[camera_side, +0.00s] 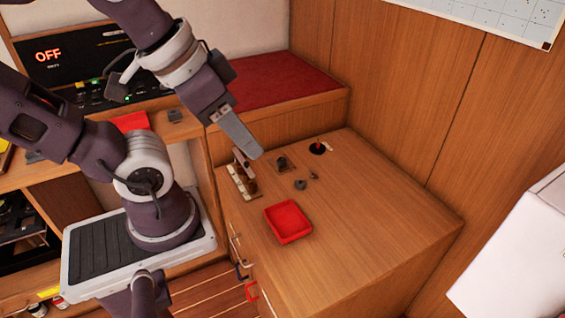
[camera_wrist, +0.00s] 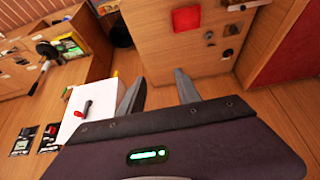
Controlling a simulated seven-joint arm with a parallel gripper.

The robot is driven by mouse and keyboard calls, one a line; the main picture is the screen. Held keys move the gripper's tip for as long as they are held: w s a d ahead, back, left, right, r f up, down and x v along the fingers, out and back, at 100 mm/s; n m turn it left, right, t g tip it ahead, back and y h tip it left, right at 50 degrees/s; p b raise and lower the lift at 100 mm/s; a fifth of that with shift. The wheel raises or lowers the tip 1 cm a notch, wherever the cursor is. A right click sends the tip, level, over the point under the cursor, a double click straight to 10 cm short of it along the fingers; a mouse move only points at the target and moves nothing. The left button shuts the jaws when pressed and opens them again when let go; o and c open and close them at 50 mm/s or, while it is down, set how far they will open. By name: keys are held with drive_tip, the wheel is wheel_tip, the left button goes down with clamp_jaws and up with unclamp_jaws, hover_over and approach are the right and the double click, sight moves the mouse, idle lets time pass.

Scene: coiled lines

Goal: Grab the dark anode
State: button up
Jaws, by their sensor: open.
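A small dark grey lump (camera_side: 300,184), probably the dark anode, lies on the wooden cabinet top just behind the red tray (camera_side: 289,221). A smaller dark piece (camera_side: 313,175) lies beside it; I cannot tell surely which is the anode. In the wrist view the red tray (camera_wrist: 186,19) and a small dark piece (camera_wrist: 209,36) show near the top. My gripper (camera_side: 253,150) is above the cabinet's back-left part, apart from the lump. In the wrist view its two fingers (camera_wrist: 159,76) are spread with nothing between them.
A light slotted stand with brown parts (camera_side: 241,180) stands at the cabinet's left edge. A dark piece on a square plate (camera_side: 282,163) and a black round base with a red stick (camera_side: 318,148) are farther back. A white box (camera_side: 515,250) is at right. The cabinet's front right is clear.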

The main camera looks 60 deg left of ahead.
sight(282, 159)
drive_tip(key=shift+o, duration=1.1)
